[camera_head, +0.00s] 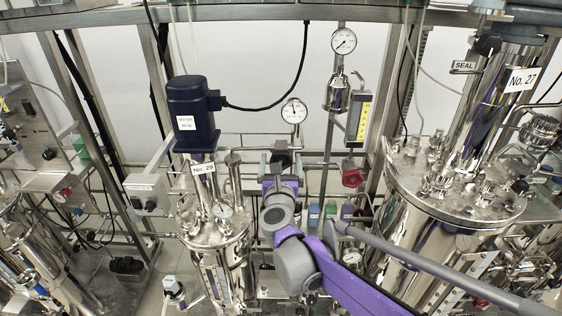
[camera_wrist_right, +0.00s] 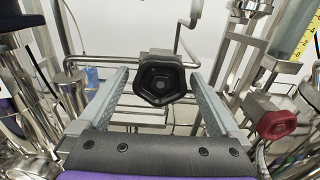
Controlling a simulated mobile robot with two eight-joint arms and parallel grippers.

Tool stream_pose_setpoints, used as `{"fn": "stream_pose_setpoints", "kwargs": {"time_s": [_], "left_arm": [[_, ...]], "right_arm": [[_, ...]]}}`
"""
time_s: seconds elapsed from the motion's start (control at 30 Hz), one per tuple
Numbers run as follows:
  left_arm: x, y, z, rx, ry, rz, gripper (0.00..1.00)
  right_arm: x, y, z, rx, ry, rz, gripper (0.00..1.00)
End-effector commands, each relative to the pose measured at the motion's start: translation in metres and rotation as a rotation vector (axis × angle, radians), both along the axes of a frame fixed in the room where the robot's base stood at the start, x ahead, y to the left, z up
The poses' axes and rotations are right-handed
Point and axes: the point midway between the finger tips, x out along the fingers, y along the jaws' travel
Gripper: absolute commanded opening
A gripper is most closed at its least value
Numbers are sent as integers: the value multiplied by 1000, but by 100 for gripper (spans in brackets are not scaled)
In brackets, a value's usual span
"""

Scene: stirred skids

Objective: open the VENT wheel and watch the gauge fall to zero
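A black hand wheel (camera_wrist_right: 161,80) faces me in the right wrist view. My right gripper (camera_wrist_right: 159,72) is open, with one finger on each side of the wheel and a gap on both sides. In the head view the right gripper (camera_head: 281,160) is at the pipework in the middle, and it largely hides the wheel. A red wheel (camera_head: 352,177) is to its right and also shows in the wrist view (camera_wrist_right: 277,124). No VENT label is readable. A round gauge (camera_head: 294,110) is just above the gripper, its needle roughly upward. Another gauge (camera_head: 343,41) is higher. My left gripper is out of view.
A steel vessel (camera_head: 217,262) with a dark blue motor (camera_head: 191,112) stands left of my right arm. A large vessel (camera_head: 455,200) stands at the right. A yellow-scaled flow tube (camera_head: 359,118) hangs near the gauges. Pipes and frame posts crowd the space around the gripper.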

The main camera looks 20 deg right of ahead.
Motion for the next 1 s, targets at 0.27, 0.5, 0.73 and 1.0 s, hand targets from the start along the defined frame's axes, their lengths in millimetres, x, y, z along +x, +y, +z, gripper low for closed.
{"fn": "stream_pose_setpoints", "kwargs": {"time_s": [0.27, 0.5, 0.73, 1.0], "left_arm": [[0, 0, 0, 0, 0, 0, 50], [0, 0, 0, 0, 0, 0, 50], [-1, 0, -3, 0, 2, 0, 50], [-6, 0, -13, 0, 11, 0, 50]], "right_arm": [[0, 0, 0, 0, 0, 0, 48], [0, 0, 0, -1, 0, -1, 18], [0, 0, 0, -37, 12, -1, 18], [-1, -1, -2, -194, 58, -1, 18]]}}
